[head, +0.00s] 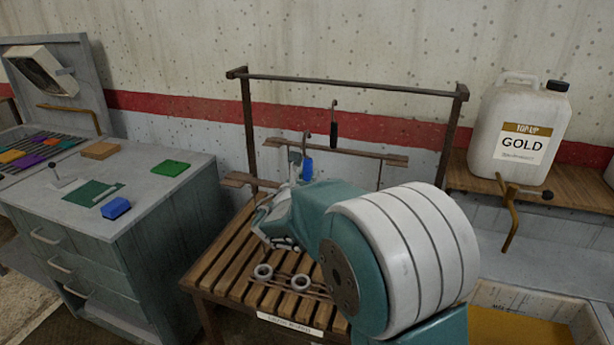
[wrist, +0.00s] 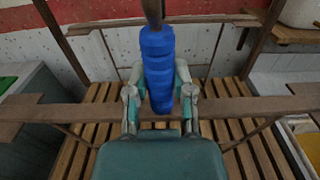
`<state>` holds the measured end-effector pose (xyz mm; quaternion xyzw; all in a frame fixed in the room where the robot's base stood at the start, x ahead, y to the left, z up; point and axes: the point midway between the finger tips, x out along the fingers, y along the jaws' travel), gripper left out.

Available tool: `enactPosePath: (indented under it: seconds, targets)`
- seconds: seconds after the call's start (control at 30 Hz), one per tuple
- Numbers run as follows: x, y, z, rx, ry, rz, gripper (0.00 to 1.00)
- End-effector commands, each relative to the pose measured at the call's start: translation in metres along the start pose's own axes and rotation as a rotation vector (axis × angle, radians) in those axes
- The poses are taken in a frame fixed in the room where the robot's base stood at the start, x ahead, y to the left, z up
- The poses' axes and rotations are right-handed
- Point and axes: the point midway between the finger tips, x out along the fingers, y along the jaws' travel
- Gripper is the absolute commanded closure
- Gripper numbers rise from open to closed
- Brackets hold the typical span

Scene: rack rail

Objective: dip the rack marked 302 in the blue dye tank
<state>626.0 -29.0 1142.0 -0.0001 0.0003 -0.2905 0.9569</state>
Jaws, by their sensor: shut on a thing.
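My gripper (wrist: 160,84) is shut on a ribbed blue handle (wrist: 158,62), with one finger on each side of it. The handle also shows in the head view (head: 308,168), below a hook near the top rail. A wooden rack bar (wrist: 70,112) crosses behind my gripper in the wrist view; its left end (head: 240,180) shows in the head view. A second rack (head: 380,157) with a black handle (head: 334,130) hangs just behind. No number 302 is readable on either rack. No blue dye tank is in view.
A rail frame (head: 350,85) stands over a slatted wooden bench (head: 222,255) with rings on it. A grey cabinet (head: 150,215) stands left. A jug marked GOLD (head: 520,130) sits on a shelf at right, above a tank of yellow liquid (head: 515,328).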

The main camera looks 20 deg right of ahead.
Motion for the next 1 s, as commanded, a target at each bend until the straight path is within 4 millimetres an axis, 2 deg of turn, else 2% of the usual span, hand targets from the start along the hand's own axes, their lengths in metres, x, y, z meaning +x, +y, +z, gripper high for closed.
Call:
enactPosePath:
  seconds: [0.43, 1.0]
  targets:
    - [0.000, 0.000, 0.003, 0.000, -0.004, 0.001, 1.00]
    - [0.000, 0.000, 0.026, 0.001, -0.004, 0.000, 1.00]
